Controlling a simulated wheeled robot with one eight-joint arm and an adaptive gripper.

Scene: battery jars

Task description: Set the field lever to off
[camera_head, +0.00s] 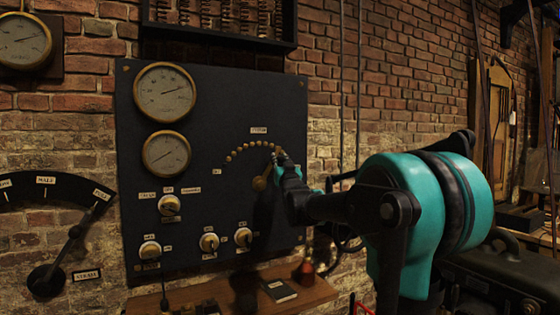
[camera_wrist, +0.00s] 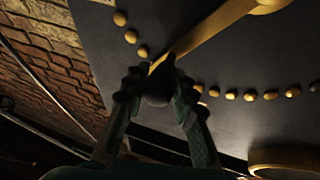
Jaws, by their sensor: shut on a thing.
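The field lever (camera_head: 260,183) is a brass arm on the dark panel (camera_head: 215,100), pivoting below an arc of brass contact studs (camera_head: 239,151). It points up and right, to the right end of the arc. In the wrist view the brass lever (camera_wrist: 205,40) runs from its pivot at top right to a dark knob (camera_wrist: 157,99). My gripper (camera_head: 281,160) is at the lever's outer end. In the wrist view its two fingers (camera_wrist: 158,90) are closed around the knob. A small label (camera_head: 217,171) sits by the left end of the arc, its text too small to read surely.
Two round gauges (camera_head: 165,92) are on the panel's upper left. Several small knobs (camera_head: 209,242) are low on it. A wooden shelf (camera_head: 210,293) below holds a dark book (camera_head: 279,290) and a reddish object (camera_head: 304,272). A separate large lever (camera_head: 70,240) is at left.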

